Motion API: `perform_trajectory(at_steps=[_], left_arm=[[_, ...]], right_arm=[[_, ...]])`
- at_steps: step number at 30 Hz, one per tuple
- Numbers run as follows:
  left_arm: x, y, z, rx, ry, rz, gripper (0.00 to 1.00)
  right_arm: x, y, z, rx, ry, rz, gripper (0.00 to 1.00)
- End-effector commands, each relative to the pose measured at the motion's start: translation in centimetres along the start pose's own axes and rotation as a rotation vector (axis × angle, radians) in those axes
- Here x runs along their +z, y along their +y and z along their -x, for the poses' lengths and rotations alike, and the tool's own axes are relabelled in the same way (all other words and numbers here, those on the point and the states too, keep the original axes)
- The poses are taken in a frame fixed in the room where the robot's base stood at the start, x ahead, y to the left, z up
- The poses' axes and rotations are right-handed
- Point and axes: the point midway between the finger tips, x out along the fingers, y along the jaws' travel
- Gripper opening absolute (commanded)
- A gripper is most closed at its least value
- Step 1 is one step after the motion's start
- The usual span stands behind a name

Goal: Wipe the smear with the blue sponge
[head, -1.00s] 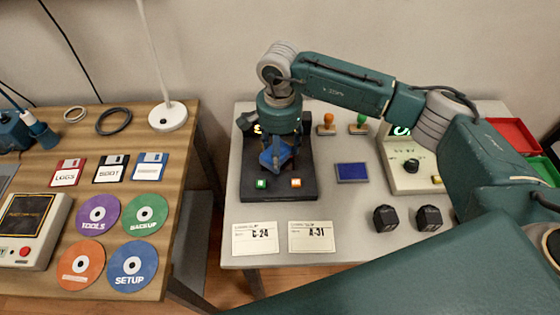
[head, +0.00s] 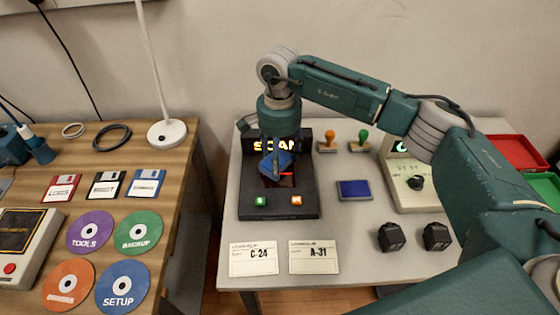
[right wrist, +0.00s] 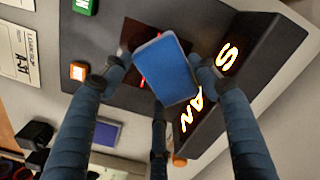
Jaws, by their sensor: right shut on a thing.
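The blue sponge (head: 275,167) is in my right gripper (head: 281,157), over the dark glass window of the black scanner (head: 252,205). In the right wrist view the sponge (right wrist: 168,68) sits tilted between the fingers of my right gripper (right wrist: 160,76), which are shut on it. I cannot tell whether the sponge touches the glass. A faint pale patch (right wrist: 123,50) shows on the window beside the sponge; it may be the smear, and the sponge may hide more of it. My left gripper is not in view.
The scanner has a lit SCAN panel at its back, and a green button (head: 261,201) and an orange button (head: 296,200) in front. A blue pad (head: 354,190) and two stamps stand to the right. Two cards lie in front. The left table holds discs and floppies.

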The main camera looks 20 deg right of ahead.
Motion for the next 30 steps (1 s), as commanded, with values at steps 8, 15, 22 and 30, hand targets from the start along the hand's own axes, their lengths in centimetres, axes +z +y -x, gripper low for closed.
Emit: perform_trajectory(at_steps=[8,15,22,30], left_arm=[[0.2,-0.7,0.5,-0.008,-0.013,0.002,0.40],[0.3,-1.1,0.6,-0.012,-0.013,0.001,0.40],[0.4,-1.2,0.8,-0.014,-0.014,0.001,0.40],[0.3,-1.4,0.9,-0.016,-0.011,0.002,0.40]], right_arm=[[0.8,1.1,0.3,-0.021,0.020,-0.012,0.39],[2.2,2.2,0.0,-0.012,0.016,-0.007,0.39],[3.2,3.0,-0.1,-0.008,0.014,-0.004,0.39],[5.1,4.7,-0.1,-0.004,0.012,-0.003,0.39]])
